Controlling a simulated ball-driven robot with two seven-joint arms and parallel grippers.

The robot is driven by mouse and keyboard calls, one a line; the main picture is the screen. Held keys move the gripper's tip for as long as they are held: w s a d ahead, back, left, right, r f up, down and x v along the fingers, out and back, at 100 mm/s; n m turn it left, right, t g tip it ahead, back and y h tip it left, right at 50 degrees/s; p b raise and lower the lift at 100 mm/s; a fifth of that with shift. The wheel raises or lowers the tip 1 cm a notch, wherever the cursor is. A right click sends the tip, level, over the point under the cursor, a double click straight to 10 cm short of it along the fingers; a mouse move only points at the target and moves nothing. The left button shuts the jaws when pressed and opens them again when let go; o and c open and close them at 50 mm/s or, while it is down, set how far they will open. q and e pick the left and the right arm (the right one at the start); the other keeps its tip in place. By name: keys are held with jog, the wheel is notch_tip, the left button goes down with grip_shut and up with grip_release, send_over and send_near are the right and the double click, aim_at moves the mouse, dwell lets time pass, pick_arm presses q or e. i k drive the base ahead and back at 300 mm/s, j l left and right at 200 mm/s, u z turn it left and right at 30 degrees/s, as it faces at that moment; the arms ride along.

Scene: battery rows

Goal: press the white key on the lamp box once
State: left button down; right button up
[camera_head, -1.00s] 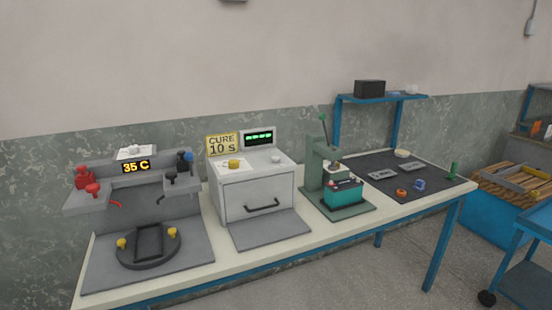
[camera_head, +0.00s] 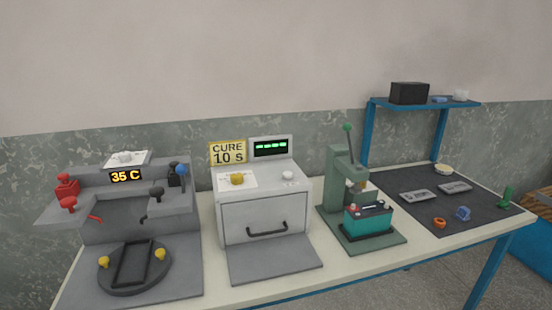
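The lamp box (camera_head: 262,214) is a light grey cabinet in the middle of the bench. It has a dark-handled front door, shut, with a grey plate in front of it. On its sloped top are a white round key (camera_head: 288,175) at the right and a yellow knob (camera_head: 237,178) on a white label at the left. A display (camera_head: 270,147) with green marks stands at its back, beside a yellow sign (camera_head: 228,152) reading "CURE 10 s". Neither of my grippers is in view.
Left is a grey station (camera_head: 115,214) with a "35 C" display and a round black turntable (camera_head: 134,267). Right of the box stands a green press (camera_head: 341,185) with a teal battery (camera_head: 368,217). A dark mat (camera_head: 437,186) holds small parts. A blue shelf (camera_head: 425,103) stands behind.

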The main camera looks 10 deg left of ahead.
aim_at(288, 174)
jog(key=i+l+u, duration=0.25)
jog(key=i+l, duration=0.15)
jog(key=i+l+u, duration=0.25)
jog(key=i+l, duration=0.2)
jog(key=i+l+u, duration=0.2)
jog(key=i+l, duration=0.15)
jog(key=l, duration=0.2)
